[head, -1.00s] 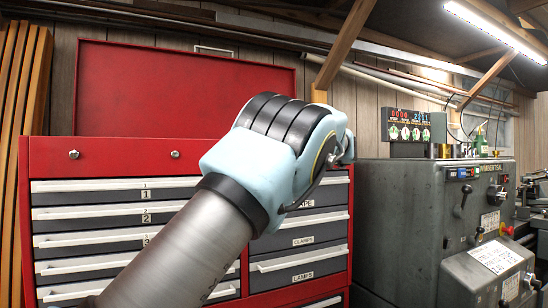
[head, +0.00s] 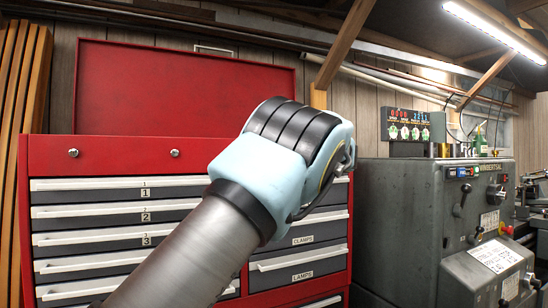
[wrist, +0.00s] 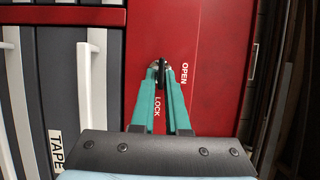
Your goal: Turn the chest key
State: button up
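The chest key (wrist: 162,74) is a small dark piece standing out of the red chest face in the wrist view. The words OPEN (wrist: 184,73) and LOCK (wrist: 157,107) are printed beside it. My gripper (wrist: 162,70) has two teal fingers, one on each side of the key, with their tips close against it. It looks shut on the key, though contact is hard to see at this size. In the head view my forearm and wrist hide the key and fingers. The red chest (head: 120,155) fills the left and middle there.
Grey drawers with white handles (head: 115,183) cover the chest front, all shut; a handle (wrist: 92,85) runs beside the fingers in the wrist view. The red lid (head: 185,85) stands raised. A grey machine (head: 410,215) stands to the right of the chest.

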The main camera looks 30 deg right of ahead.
jog(key=o, duration=0.3)
jog(key=shift+o, duration=0.2)
jog(key=b+v, duration=0.3)
jog(key=v, duration=0.7)
jog(key=shift+s+d, duration=0.2)
jog(key=shift+s, duration=0.15)
jog(key=shift+f, duration=0.1)
